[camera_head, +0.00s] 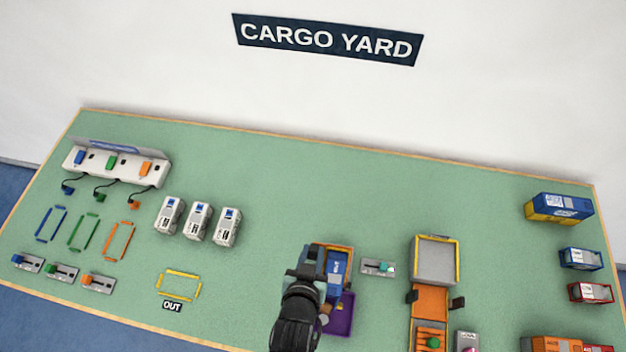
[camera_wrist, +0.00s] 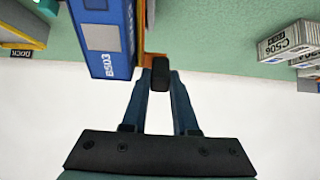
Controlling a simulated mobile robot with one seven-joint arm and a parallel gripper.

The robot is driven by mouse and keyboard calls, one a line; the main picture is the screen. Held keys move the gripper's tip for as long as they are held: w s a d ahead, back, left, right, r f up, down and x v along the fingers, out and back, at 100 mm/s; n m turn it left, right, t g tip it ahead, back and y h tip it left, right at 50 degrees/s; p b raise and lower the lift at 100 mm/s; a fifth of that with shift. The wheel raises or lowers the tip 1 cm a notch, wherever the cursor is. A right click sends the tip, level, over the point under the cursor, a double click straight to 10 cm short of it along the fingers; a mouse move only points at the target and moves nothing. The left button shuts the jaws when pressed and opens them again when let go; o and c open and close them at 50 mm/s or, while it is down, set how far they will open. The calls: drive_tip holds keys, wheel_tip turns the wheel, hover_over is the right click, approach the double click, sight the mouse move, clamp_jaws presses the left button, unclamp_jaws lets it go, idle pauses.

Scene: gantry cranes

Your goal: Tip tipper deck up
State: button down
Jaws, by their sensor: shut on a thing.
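My gripper (camera_wrist: 161,80) is shut on a dark handle (camera_wrist: 160,72) at an orange edge (camera_wrist: 147,58), in the wrist view. This handle sits beside a blue container (camera_wrist: 100,32) marked B503. In the head view my gripper (camera_head: 308,268) is at the left side of an orange-edged deck (camera_head: 349,250), with the blue container (camera_head: 337,268) on it. A purple area (camera_head: 343,318) lies just in front. My arm hides the deck's left side and the handle in the head view. I cannot tell how far the deck is tilted.
Right of the deck is a grey slider panel (camera_head: 371,267). Beyond it stands an orange unit (camera_head: 431,299) with a grey tray (camera_head: 417,274). White containers (camera_head: 198,222) stand to the left, near the yellow OUT outline (camera_head: 163,285). The green table (camera_head: 300,190) is clear behind.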

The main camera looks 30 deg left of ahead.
drive_tip(key=shift+s+f, duration=0.25)
drive_tip(key=shift+s, duration=0.1)
drive_tip(key=c, duration=1)
unclamp_jaws()
drive_tip(key=shift+o, duration=0.2)
drive_tip(key=shift+r, duration=0.15)
drive_tip(key=shift+w, duration=0.1)
drive_tip(key=v, duration=1.3)
drive_tip(key=shift+b, duration=0.4)
drive_tip(key=shift+w, duration=0.1)
